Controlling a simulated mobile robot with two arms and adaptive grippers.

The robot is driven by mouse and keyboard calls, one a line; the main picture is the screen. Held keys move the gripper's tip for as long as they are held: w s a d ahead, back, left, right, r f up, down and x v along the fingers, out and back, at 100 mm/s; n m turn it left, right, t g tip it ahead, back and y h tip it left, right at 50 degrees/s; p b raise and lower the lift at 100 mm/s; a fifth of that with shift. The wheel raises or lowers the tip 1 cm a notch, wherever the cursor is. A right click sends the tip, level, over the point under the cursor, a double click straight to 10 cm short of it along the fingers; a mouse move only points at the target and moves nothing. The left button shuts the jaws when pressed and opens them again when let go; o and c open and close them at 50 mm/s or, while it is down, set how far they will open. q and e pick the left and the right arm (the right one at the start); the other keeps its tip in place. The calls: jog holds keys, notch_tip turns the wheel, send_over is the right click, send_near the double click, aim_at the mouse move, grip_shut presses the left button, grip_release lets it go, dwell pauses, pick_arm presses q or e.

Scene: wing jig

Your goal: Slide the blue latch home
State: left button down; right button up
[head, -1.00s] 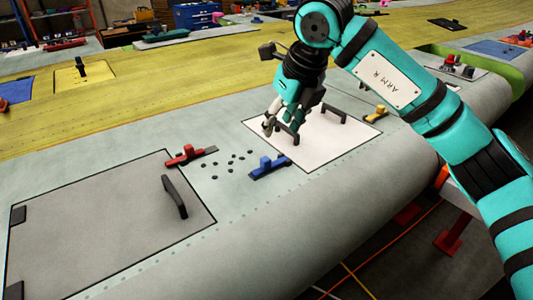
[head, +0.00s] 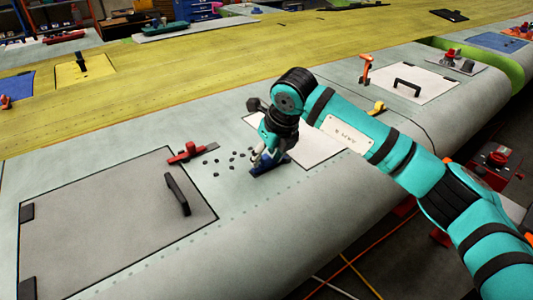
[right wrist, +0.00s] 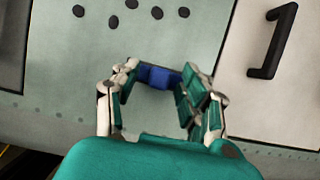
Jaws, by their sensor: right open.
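The blue latch (head: 262,170) sits on the grey wing skin beside the left edge of the white panel (head: 318,148). My right gripper (head: 262,158) is right over the latch and hides much of it. In the right wrist view my right gripper (right wrist: 155,98) is open, with the blue latch (right wrist: 158,75) showing between its fingertips. I cannot tell whether the fingers touch it. My left gripper is in neither view.
A red latch (head: 188,153) and a large grey panel with a black handle (head: 178,195) lie to the left. Several dark holes (head: 233,155) dot the skin near the latch. A yellow latch (head: 378,107) is at the right. A black handle (right wrist: 273,40) stands on the white panel.

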grip_shut()
